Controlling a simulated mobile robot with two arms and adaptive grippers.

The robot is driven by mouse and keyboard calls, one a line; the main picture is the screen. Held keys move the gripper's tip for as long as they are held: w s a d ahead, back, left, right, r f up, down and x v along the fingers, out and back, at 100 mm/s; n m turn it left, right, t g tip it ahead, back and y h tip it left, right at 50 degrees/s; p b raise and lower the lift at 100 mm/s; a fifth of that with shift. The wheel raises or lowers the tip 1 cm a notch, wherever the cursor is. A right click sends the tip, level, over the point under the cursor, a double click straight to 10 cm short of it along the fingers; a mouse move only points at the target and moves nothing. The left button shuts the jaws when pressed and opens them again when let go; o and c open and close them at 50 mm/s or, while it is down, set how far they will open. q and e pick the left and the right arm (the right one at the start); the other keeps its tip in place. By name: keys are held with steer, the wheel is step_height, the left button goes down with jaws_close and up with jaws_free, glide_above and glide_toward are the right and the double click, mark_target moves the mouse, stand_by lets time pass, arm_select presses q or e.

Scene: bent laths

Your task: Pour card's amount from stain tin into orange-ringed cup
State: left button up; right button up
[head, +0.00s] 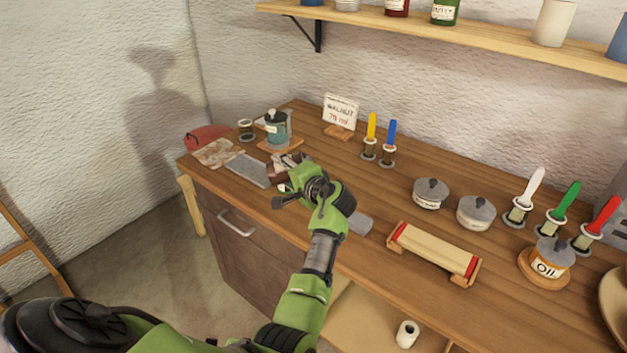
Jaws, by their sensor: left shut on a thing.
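The card (341,111) stands on a wooden block at the back of the bench; it reads "WALNUT" and what looks like 70 ml. A teal tin (277,132) with a dark lid and a pale label sits on a wooden coaster at the back left; I cannot read its label. Two grey-lidded pots (431,194) (476,213) stand at mid-bench. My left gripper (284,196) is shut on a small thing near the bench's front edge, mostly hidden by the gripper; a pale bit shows. My right gripper is out of view.
A small glass jar (246,130) and a red item (207,136) lie at the far left.

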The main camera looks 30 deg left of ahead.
arm_select(q)
steer(key=shift+w+d+r, duration=0.15)
steer(key=shift+w+r, duration=0.05)
steer(key=shift+r, duration=0.05)
steer(key=shift+r+m, duration=0.1)
steer(key=shift+m, duration=0.3)
steer(key=shift+s+a+n, duration=0.3)
steer(key=shift+s+a+f+n+h+p, duration=0.1)
steer(key=shift+a+f+n+h+p, duration=0.05)
steer(key=shift+f+n+h+p, duration=0.25)
steer(key=shift+s+a+f+n+h+p, duration=0.1)
steer(key=shift+f+n+h+p, duration=0.15)
steer(key=shift+n+p, duration=0.2)
steer(key=shift+r+n+t+h+p, duration=0.3)
steer(key=shift+r+n+h+p, duration=0.1)
steer(key=shift+p, duration=0.5)
steer(key=shift+f, duration=0.3)
steer(key=shift+w+d+r+n+t+h+p, duration=0.1)
steer(key=shift+r+n+t+h+p, duration=0.1)
steer(key=shift+n+t+h+p, duration=0.3)
steer(key=shift+f, duration=0.1)
